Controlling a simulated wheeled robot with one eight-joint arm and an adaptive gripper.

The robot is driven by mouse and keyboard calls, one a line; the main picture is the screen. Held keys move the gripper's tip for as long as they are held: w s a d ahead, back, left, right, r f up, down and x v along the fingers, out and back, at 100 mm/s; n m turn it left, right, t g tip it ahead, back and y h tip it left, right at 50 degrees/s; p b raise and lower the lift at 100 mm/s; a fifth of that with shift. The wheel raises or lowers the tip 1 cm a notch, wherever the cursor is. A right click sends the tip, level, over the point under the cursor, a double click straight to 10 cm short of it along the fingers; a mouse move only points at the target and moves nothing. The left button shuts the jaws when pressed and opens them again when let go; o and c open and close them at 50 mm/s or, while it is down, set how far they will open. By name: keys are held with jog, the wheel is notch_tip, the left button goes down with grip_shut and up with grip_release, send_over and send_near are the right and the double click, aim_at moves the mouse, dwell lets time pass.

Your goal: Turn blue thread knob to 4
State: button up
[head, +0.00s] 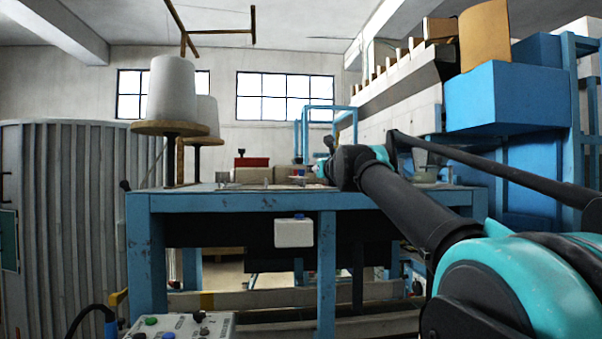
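My arm reaches from the lower right to the top of the blue worktable (232,201). The dark end of the arm is over the table's back middle, with a small teal and pale part at its tip. My gripper (320,168) is too small and too covered there to show its fingers. Several small fittings stand on the tabletop just left of the arm's end. A tiny blue and red spot (299,174) shows among them. I cannot tell whether it is the blue thread knob, and no dial number is readable.
Large white thread cones (171,90) stand at the table's left. A white box (293,233) with a blue top button hangs on the table front. A control panel (181,328) with coloured knobs is at the bottom left. A blue machine (505,95) rises at right.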

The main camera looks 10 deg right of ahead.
aim_at(303, 171)
jog(key=s+d+n+y, duration=0.1)
jog(key=s+n+y, duration=0.2)
jog(key=s+y, duration=0.3)
jog(key=shift+g+h, duration=0.5)
jog(key=shift+h, duration=0.1)
jog(key=x, duration=1.6)
jog(key=shift+w+a+f, duration=0.1)
jog(key=shift+a+f, duration=0.1)
jog(key=shift+a, duration=0.1)
grip_shut()
